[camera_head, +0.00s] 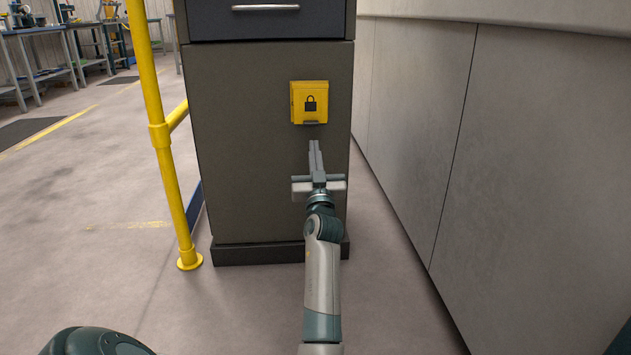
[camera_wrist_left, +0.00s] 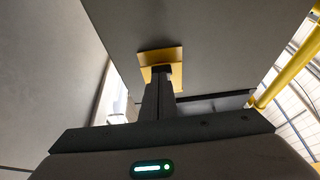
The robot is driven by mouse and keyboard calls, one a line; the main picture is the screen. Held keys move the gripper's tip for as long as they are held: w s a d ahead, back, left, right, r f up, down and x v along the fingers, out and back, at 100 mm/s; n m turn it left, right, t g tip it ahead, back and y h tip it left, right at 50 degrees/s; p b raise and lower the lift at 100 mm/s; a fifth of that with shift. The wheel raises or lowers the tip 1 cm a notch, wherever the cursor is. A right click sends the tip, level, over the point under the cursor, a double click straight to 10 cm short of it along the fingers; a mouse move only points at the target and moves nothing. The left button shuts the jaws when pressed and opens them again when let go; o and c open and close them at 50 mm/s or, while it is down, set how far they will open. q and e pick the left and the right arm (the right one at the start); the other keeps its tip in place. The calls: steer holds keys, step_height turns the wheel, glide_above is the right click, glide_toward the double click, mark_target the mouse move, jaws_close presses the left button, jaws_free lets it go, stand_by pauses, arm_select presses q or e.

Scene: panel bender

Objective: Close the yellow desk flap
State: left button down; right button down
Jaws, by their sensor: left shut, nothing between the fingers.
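The yellow desk flap (camera_head: 309,100) with a black padlock symbol is on the front of the dark grey cabinet (camera_head: 235,150). In the head view its face lies flat against the cabinet, with a small lip at its lower edge. My left gripper (camera_head: 315,143) is shut and empty, its fingertips just below the flap. In the left wrist view the shut fingers (camera_wrist_left: 161,72) overlap the yellow flap (camera_wrist_left: 162,56) and hide part of it. I cannot tell whether they touch it. My right gripper is not in view.
A yellow post (camera_head: 160,135) with a rail stands left of the cabinet. A grey wall panel (camera_head: 540,160) runs along the right side. A drawer handle (camera_head: 265,8) is above the flap. Workbenches (camera_head: 45,50) stand at the far left, with open floor between.

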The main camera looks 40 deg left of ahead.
arm_select(q)
step_height(320, 180, down, 8)
steer(key=s+d, duration=0.1)
steer(key=shift+d+r, duration=0.15)
steer(key=shift+d, duration=0.1)
steer(key=shift+s+r, duration=0.1)
stand_by(0.6)
